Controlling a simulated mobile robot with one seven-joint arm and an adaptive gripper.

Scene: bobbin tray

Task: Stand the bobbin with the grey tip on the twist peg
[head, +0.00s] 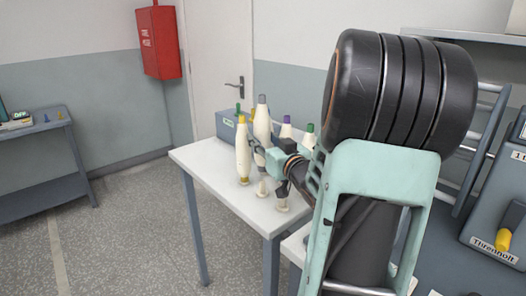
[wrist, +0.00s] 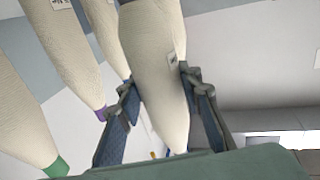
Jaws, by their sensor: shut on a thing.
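The bobbin with the grey tip (head: 262,123) is upright at the white table in the head view, its tip higher in the picture than those beside it. My gripper (head: 266,157) is shut on it and hides its lower part. In the wrist view, the cream body of the held bobbin (wrist: 155,70) fills the space between the two fingers (wrist: 165,115). Its narrow end runs down toward my gripper's body, and its tip colour is not clear there. I cannot tell which peg is the twist peg, or whether the held bobbin touches one.
A purple-tipped bobbin (head: 286,130) and a green-tipped one (head: 309,135) are to the right. A grey-blue box (head: 227,126) sits behind on the white table (head: 213,172). The table's front-left part is clear.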

